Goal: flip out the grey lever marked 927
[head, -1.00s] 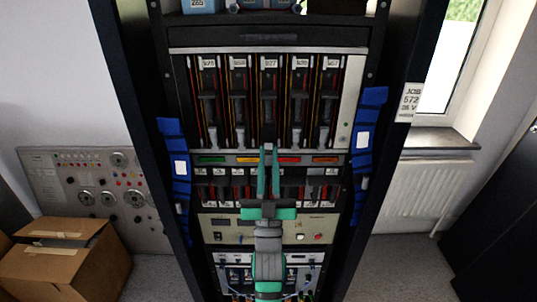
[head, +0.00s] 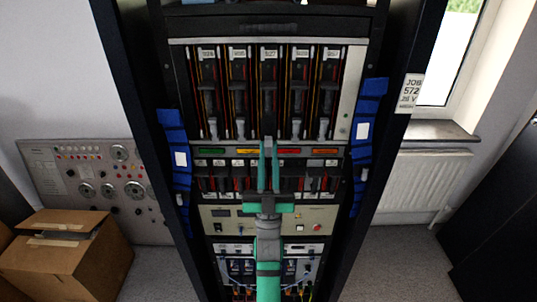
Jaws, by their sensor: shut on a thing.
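The 927 module is the middle one (head: 268,75) in the upper row of the black rack, under a white label (head: 269,53) too small to read clearly now. My gripper (head: 268,146) reaches up from below, its green fingers at the foot of this module. The fingers are shut on the grey lever (head: 268,139), which is mostly hidden between the fingertips. How far the lever is tilted out cannot be told. The neighbouring modules have similar grey levers, at left (head: 240,128) and at right (head: 296,128), standing upright.
A strip with coloured tags (head: 212,151) runs below the modules, with a second row of small modules under it. Blue cable bundles (head: 371,105) hang on both rack posts. A cardboard box (head: 65,255) stands on the floor at left, a radiator (head: 425,185) at right.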

